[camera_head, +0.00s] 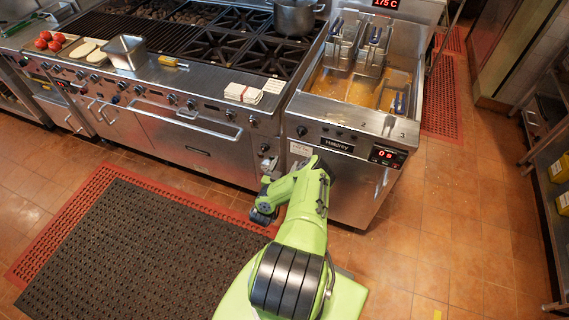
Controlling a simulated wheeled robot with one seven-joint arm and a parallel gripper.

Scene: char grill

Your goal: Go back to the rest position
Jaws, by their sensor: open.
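My green arm reaches forward from my base and folds to the left in front of the range and fryer. My gripper (268,168) is at its end, small in the picture, low in front of the oven front near the fryer's left side. It is open, and I see nothing held in it. Its fingertips are hard to make out against the steel behind.
The range (190,105) and the fryer (345,140) stand close ahead. A pot (295,15), a steel pan (125,52) and towels (243,93) sit on top. A shelf rack (548,180) is at right. The tiled floor (440,220) between is clear.

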